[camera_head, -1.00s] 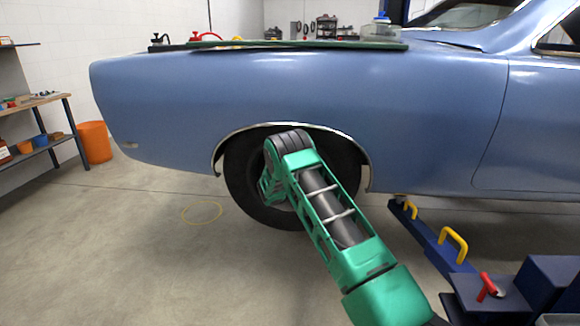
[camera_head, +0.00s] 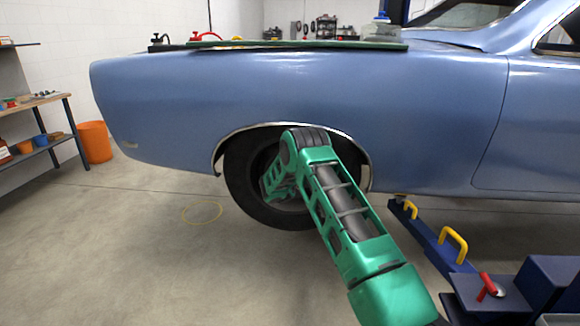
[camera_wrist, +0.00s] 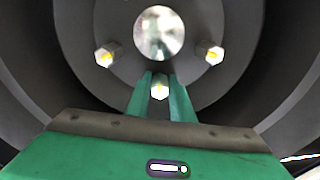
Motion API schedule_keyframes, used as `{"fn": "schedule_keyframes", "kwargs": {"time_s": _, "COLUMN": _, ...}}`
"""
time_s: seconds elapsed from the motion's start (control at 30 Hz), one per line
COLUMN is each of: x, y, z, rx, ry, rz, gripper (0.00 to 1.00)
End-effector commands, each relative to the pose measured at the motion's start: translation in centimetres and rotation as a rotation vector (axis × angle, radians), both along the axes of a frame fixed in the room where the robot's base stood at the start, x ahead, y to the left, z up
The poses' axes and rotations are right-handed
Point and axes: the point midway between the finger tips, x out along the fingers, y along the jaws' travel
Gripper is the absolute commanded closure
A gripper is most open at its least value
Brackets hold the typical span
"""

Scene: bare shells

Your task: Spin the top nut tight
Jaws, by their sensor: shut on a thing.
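The wheel (camera_head: 240,178) sits under the blue car's arch in the head view, partly hidden by my green arm. In the wrist view, a hub (camera_wrist: 85,25) has a bright round centre and three pale nuts with yellow marks around it. One nut (camera_wrist: 107,53) is at left and another (camera_wrist: 210,52) at right. The lowest nut in this view (camera_wrist: 160,90) is between the fingertips of my gripper (camera_wrist: 160,82), which is shut on it. The wrist picture may be rolled, so I cannot tell from it which nut is the top one. The head view hides my gripper.
The car's blue fender (camera_head: 300,90) rises above the wheel. A blue lift arm (camera_head: 430,235) with yellow handles is on the floor at right. A yellow ring (camera_head: 203,212) lies on the floor at left. An orange bin (camera_head: 95,142) stands by a workbench.

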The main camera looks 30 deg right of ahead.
Motion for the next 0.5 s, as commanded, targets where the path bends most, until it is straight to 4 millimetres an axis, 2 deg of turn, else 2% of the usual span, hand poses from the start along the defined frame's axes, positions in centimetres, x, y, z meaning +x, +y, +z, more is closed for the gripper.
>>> {"fn": "schedule_keyframes", "kwargs": {"time_s": 0.03, "x": -0.24, "y": -0.19, "z": -0.67, "rx": 0.007, "ry": 0.009, "rz": -0.004, "gripper": 1.0}}
{"fn": "schedule_keyframes", "kwargs": {"time_s": 0.4, "x": -0.22, "y": -0.18, "z": -0.63, "rx": 0.009, "ry": 0.007, "rz": -0.003, "gripper": 1.0}}
{"fn": "schedule_keyframes", "kwargs": {"time_s": 0.43, "x": -0.22, "y": -0.18, "z": -0.63, "rx": 0.009, "ry": 0.007, "rz": -0.003, "gripper": 0.77}}
{"fn": "schedule_keyframes", "kwargs": {"time_s": 0.5, "x": -0.19, "y": -0.16, "z": -0.55, "rx": 0.008, "ry": 0.005, "rz": -0.003, "gripper": 0.6}}
